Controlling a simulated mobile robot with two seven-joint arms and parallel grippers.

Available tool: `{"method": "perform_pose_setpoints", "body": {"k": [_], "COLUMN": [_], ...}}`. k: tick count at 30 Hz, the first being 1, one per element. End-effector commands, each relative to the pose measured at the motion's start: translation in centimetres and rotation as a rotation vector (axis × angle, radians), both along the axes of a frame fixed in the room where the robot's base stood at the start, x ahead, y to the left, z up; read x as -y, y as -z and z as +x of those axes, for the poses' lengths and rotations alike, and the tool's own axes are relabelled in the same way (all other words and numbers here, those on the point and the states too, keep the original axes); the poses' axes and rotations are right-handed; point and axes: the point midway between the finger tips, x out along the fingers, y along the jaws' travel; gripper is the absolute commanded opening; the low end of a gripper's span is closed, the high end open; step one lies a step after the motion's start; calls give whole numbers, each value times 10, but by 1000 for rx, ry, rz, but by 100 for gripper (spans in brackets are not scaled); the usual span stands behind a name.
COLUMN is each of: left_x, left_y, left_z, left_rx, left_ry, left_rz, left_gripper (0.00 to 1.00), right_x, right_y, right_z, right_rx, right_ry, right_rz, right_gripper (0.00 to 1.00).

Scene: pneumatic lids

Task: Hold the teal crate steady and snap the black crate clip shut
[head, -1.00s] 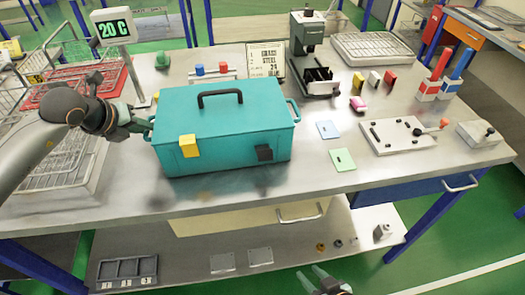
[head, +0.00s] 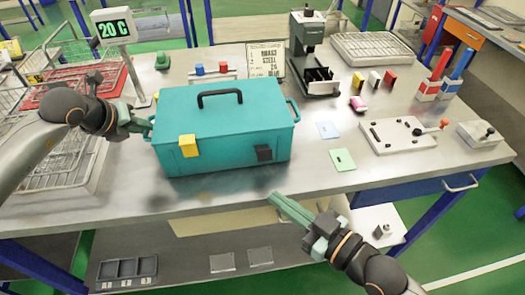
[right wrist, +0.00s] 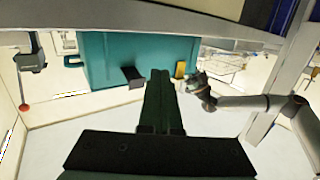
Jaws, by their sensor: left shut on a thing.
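The teal crate (head: 222,130) stands on the metal bench, lid down, with a black handle on top. The black crate clip (head: 264,153) is on the right of its front face; in the right wrist view the clip (right wrist: 133,76) seems to stick out from the face. A yellow clip (head: 188,146) is on the left of the front. My left gripper (head: 146,127) is shut on the crate's left side handle, which its fingers partly hide. My right gripper (head: 274,198) is shut and empty at the bench's front edge, below and apart from the black clip.
A grey fixture plate (head: 400,136) is further right. Wire baskets and a temperature display (head: 109,27) stand left. The bench strip before the crate is clear.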

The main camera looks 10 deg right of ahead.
Motion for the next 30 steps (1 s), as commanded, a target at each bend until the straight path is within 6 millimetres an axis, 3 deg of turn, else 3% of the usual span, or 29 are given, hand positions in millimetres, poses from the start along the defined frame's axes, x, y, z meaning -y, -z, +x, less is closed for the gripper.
{"method": "perform_pose_setpoints", "body": {"k": [18, 30], "left_x": [0, 0], "left_y": [-1, -1], "left_z": [0, 0], "left_rx": [1, 1], "left_ry": [-2, -2], "left_rz": [-1, -1], "left_gripper": [0, 0], "right_x": [-1, -1], "right_y": [-2, -1], "right_z": [69, 79], "right_rx": [7, 5], "right_ry": [-2, 0], "right_rz": [-2, -2], "right_gripper": [0, 0]}}
